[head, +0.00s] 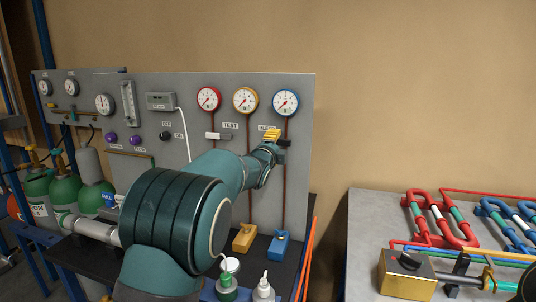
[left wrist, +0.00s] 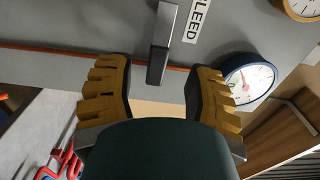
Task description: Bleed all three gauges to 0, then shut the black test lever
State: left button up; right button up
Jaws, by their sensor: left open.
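Three gauges hang on the grey panel: red-rimmed (head: 208,98), yellow-rimmed (head: 245,100) and blue-rimmed (head: 285,102). Their needles are too small to read surely. The test lever (head: 213,135) lies level beside the TEST label, below the red gauge; its colour looks pale here. My left gripper (head: 272,140) is at the BLEED label, below the blue gauge. In the left wrist view its yellow-padded fingers (left wrist: 157,92) are open, with the bleed lever (left wrist: 158,55), a grey bar with a dark end, between and beyond them. The blue gauge (left wrist: 250,78) is beside the right finger.
My left arm covers much of the panel's lower middle. Yellow (head: 244,238) and blue (head: 279,248) blocks and bottles stand on the dark bench below. At right, a grey table (head: 365,225) holds red and blue serpentine coils and a gold block (head: 407,272).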

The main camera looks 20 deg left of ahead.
pick_arm(q)
jog(key=s, duration=0.7)
jog(key=shift+s+a, duration=0.15)
jog(key=shift+s, duration=0.15)
